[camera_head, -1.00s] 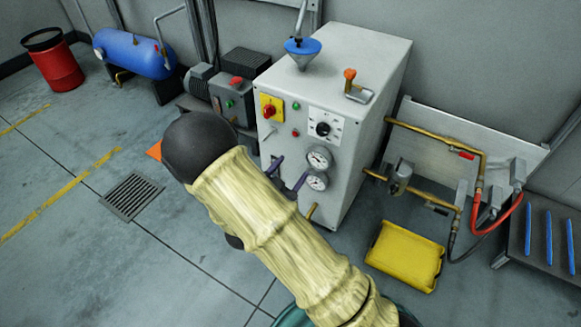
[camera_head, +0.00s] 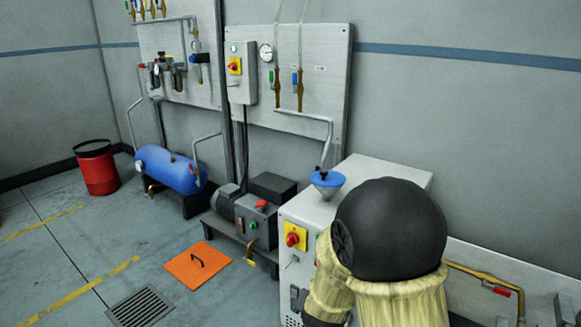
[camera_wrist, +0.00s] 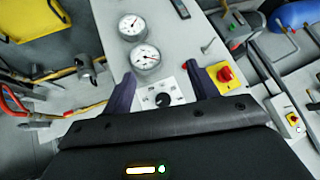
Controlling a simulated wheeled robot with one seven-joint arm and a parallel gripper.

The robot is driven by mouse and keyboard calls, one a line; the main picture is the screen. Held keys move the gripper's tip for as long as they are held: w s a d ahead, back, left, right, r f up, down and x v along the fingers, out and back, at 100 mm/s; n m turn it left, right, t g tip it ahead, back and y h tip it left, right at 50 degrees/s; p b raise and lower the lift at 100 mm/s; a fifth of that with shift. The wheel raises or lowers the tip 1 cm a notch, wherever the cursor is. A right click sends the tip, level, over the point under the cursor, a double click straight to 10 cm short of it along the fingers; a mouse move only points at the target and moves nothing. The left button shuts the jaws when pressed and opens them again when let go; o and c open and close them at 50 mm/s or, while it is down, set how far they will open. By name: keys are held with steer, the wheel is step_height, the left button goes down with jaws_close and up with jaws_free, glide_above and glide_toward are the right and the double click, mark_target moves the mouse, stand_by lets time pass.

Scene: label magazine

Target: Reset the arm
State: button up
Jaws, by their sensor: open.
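My gripper (camera_wrist: 160,92) shows in the wrist view with its two dark fingers spread apart and nothing between them. It faces the front panel of a grey machine cabinet (camera_wrist: 185,55). A black dial (camera_wrist: 162,99) on a white plate shows between the fingers, and a red knob on a yellow plate (camera_wrist: 225,74) is just right of the right finger. I cannot tell how far the fingers are from the panel. In the head view my arm (camera_head: 390,240) covers much of the cabinet (camera_head: 310,212), and the gripper is hidden.
Two gauges (camera_wrist: 145,57) sit above the dial in the wrist view. A blue funnel (camera_head: 327,180) stands on the cabinet. An orange floor plate (camera_head: 197,266), a blue tank (camera_head: 168,170) and a red drum (camera_head: 97,170) are to the left. Floor near the drain grate (camera_head: 140,306) is clear.

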steer(key=s+d+r+n+g, duration=0.3)
steer(key=s+d, duration=0.1)
steer(key=s, duration=0.4)
steer(key=s+d+r+n+g, duration=0.2)
steer(key=s+d+n+g, duration=0.15)
steer(key=s, duration=0.45)
step_height(320, 180, up, 36)
steer(key=p, duration=3.6)
steer(key=shift+w+d+f+m+t+y, duration=0.25)
steer(key=shift+w+m+t+y, duration=0.1)
steer(key=shift+m+y, duration=0.1)
steer(key=shift+c, duration=0.2)
steer(key=c, duration=0.4)
steer(key=shift+c, duration=0.3)
